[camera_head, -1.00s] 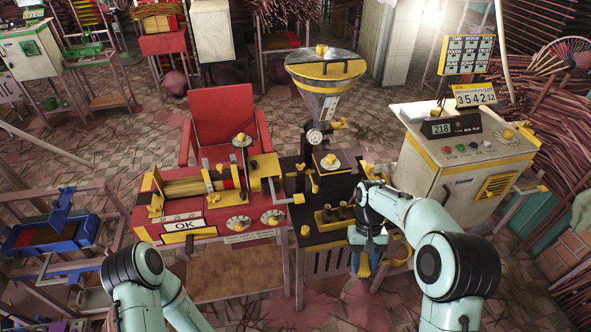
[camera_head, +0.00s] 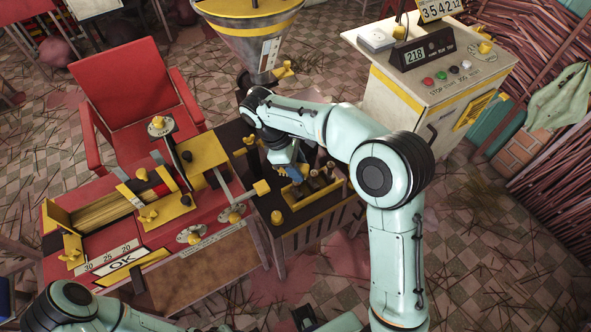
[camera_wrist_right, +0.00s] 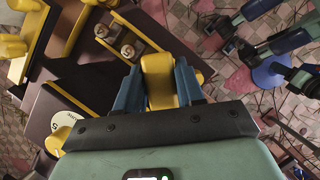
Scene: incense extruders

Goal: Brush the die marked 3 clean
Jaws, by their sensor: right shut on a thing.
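My right gripper (camera_head: 284,168) is over the dark bench (camera_head: 250,172), just left of and behind the yellow-edged die rack (camera_head: 318,190). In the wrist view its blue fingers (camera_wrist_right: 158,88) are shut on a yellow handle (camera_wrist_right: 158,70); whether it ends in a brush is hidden. Several small metal dies (camera_head: 313,175) stand in the rack. Two round die tops (camera_wrist_right: 119,41) show in the wrist view, left of the held handle and apart from it. I cannot read which die is marked 3.
The red extruder table (camera_head: 115,240) with an OK sign is left of the bench. A steel hopper (camera_head: 245,45) rises behind it. A control cabinet (camera_head: 405,95) stands at the back right. The tiled floor (camera_head: 470,250) at right is clear except for scattered sticks.

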